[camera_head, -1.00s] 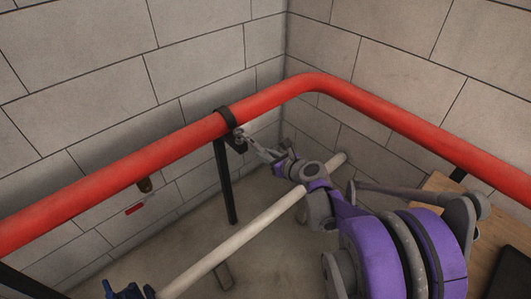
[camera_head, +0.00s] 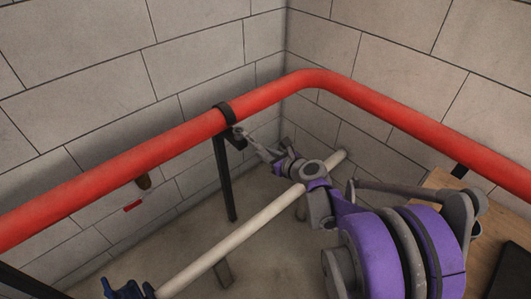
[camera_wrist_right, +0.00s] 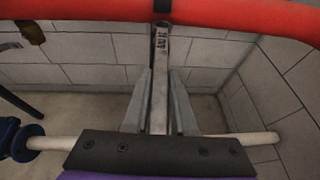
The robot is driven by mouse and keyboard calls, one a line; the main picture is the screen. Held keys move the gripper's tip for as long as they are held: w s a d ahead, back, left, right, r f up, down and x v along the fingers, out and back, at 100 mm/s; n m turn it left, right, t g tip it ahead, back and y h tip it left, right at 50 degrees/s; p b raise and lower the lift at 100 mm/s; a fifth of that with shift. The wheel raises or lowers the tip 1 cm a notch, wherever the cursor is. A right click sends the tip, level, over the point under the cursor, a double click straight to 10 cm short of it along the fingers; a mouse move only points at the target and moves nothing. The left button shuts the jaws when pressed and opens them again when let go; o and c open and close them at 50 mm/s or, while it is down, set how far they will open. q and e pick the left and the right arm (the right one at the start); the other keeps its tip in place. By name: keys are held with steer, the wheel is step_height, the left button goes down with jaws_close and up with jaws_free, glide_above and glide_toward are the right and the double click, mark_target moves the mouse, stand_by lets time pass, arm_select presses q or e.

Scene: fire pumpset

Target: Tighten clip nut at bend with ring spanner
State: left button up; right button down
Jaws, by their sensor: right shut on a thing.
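The clip (camera_head: 223,114) is a black band around the red pipe (camera_head: 140,158), left of the pipe's bend at the wall corner. It is on a black post (camera_head: 226,180). In the wrist view, the clip (camera_wrist_right: 163,5) is at the top edge. My right gripper (camera_head: 258,147) is shut on the grey ring spanner (camera_wrist_right: 160,82), which points away from me between the two fingers (camera_wrist_right: 157,100). The spanner's ring end (camera_wrist_right: 162,30) is at the clip, just below the pipe. The nut is too small or hidden to make out. My left gripper is out of view.
A pale pole (camera_head: 240,238) runs under my right arm, with a blue fitting (camera_head: 127,291) at its near end. Block walls (camera_head: 75,65) meet behind the bend. A wooden surface (camera_head: 436,188) is at the right.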

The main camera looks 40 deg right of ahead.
steer(key=shift+f+b, duration=0.8)
steer(key=shift+f, duration=0.25)
